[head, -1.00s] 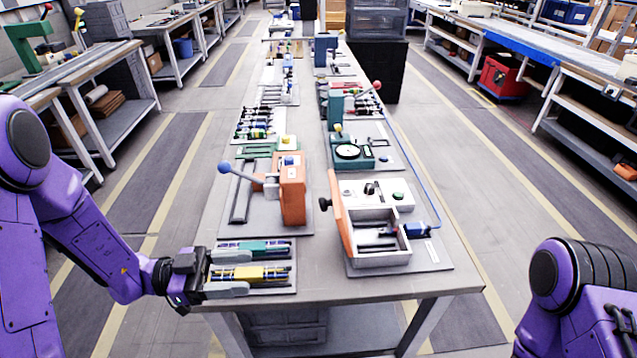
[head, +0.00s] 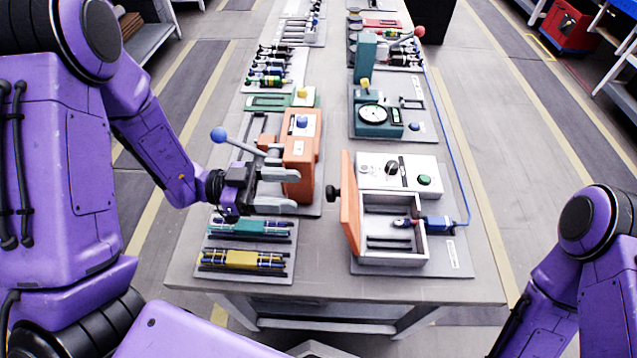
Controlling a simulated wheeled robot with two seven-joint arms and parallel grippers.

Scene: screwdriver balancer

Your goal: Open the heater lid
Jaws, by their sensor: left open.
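The heater (head: 397,175) is a pale box at the right front of the table, with a black dial and a green button. Its orange lid (head: 350,207) stands upright along the box's left side, so the compartment (head: 422,250) is uncovered. A black knob (head: 333,193) sticks out from the lid to the left. A blue-handled tool (head: 437,222) reaches over the compartment's right wall. My left gripper (head: 294,189) is open and empty, left of the knob and apart from it, in front of the orange press. My right gripper is out of view; only that arm shows.
The orange lever press (head: 301,150) stands close behind my left gripper, its blue-knobbed lever (head: 219,135) reaching left. A tray (head: 210,262) with green and yellow bundles lies in front. A dial device (head: 375,118) stands behind the heater. A bare table strip runs between both sides.

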